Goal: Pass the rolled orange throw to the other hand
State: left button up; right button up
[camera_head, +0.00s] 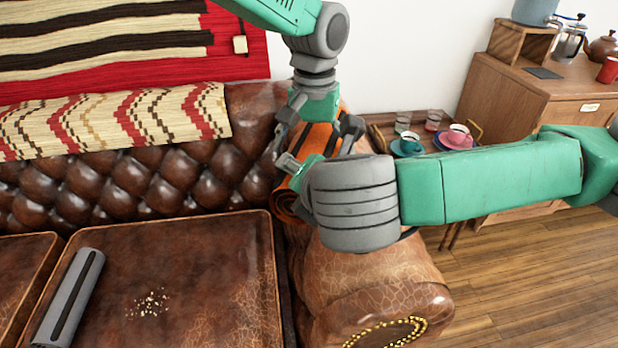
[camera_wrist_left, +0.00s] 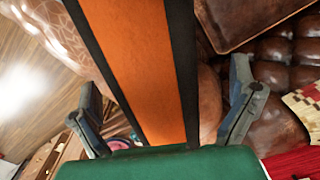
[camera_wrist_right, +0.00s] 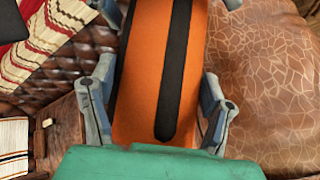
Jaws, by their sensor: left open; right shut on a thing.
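The rolled orange throw (camera_head: 318,137) has dark bands and stands over the sofa's right arm; my grippers hide much of its middle. My right gripper (camera_head: 290,168), on the arm from the right, is shut on it. In the right wrist view the throw (camera_wrist_right: 145,75) runs between the right fingers. My left gripper (camera_head: 314,140), on the arm from the top, is open around the throw's upper part. In the left wrist view the throw (camera_wrist_left: 150,70) passes between the spread left fingers, with a gap at the right finger.
The brown leather sofa (camera_head: 200,275) holds a grey cylinder (camera_head: 70,297) and crumbs (camera_head: 150,302). Behind my right arm, a small table carries glasses, a teal cup (camera_head: 409,145) and a pink cup (camera_head: 458,137). A wooden cabinet (camera_head: 510,105) stands at the right. The floor at lower right is clear.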

aim_at(312, 136)
pick_arm(q)
notch_tip(312, 136, up, 9)
jog(key=shift+r, duration=0.15)
jog(key=shift+w+a+r, duration=0.1)
jog(key=shift+a+r, duration=0.05)
jog(key=w+a+f+m+y, duration=0.2)
jog(key=a+f+m, duration=0.2)
jog(key=a, duration=0.6)
jog(key=s+a+f+h, duration=0.1)
jog(key=s+a+f, duration=0.15)
jog(key=f, duration=0.85)
jog(key=s+a+f+h, duration=0.1)
jog(key=s+f, duration=0.3)
jog(key=f, duration=0.7)
jog(key=s+a+f+n, duration=0.25)
jog(key=s+f, duration=0.45)
jog(key=s, duration=0.4)
jog(key=s+a+f+n, duration=0.2)
jog(key=s+a+f, duration=0.2)
jog(key=s+f, duration=0.45)
jog(key=s+a+r, duration=0.1)
jog(key=s+a, duration=0.3)
jog(key=s, duration=0.6)
jog(key=shift+s+r+n+t, duration=0.3)
jog(key=shift+n, duration=0.15)
